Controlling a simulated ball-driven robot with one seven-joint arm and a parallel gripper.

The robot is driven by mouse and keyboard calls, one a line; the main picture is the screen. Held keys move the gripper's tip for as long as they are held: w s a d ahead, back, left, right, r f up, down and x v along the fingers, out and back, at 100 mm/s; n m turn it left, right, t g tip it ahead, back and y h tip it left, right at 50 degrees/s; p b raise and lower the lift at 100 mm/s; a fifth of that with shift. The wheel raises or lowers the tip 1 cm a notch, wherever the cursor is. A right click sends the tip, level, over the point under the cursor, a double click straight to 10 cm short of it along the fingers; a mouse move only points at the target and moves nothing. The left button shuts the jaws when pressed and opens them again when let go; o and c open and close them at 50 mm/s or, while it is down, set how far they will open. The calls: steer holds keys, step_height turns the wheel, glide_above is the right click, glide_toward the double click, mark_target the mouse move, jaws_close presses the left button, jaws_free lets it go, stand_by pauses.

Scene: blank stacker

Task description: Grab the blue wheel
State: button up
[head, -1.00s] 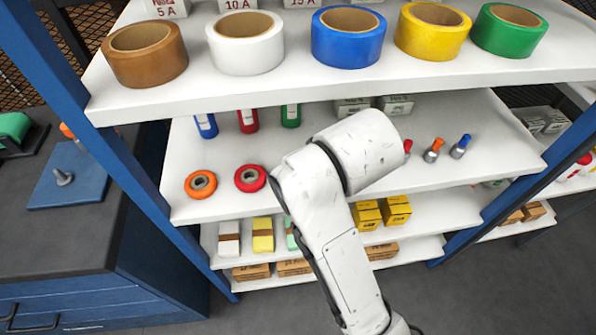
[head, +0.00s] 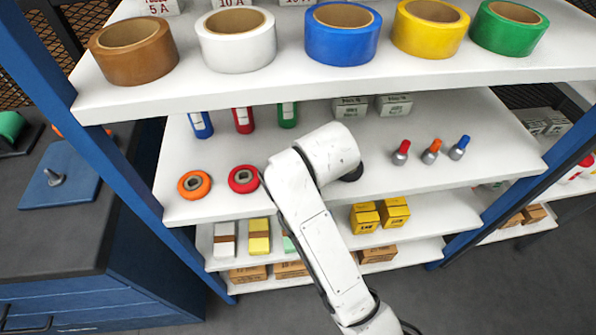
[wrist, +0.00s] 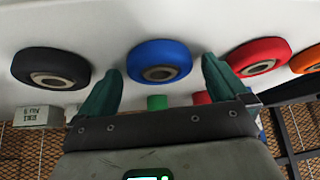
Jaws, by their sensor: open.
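The blue wheel (wrist: 159,62) sits on the white shelf in the middle of the wrist view, a thick ring with a grey hub. My gripper (wrist: 161,70) is open, its two dark green fingers apart, one toward each side of the blue wheel. Nothing is held between them. Whether the fingers touch the wheel cannot be told. In the head view the blue wheel and my gripper are hidden behind my white arm.
A black wheel (wrist: 50,66) lies left of the blue one; a red wheel (wrist: 258,56) and an orange wheel (wrist: 306,60) lie right. The head view shows the red (head: 244,179) and orange (head: 194,184) wheels. The shelf above holds large tape rolls (head: 345,38).

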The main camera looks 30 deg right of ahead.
steer(key=shift+c, duration=0.4)
steer(key=c, duration=1)
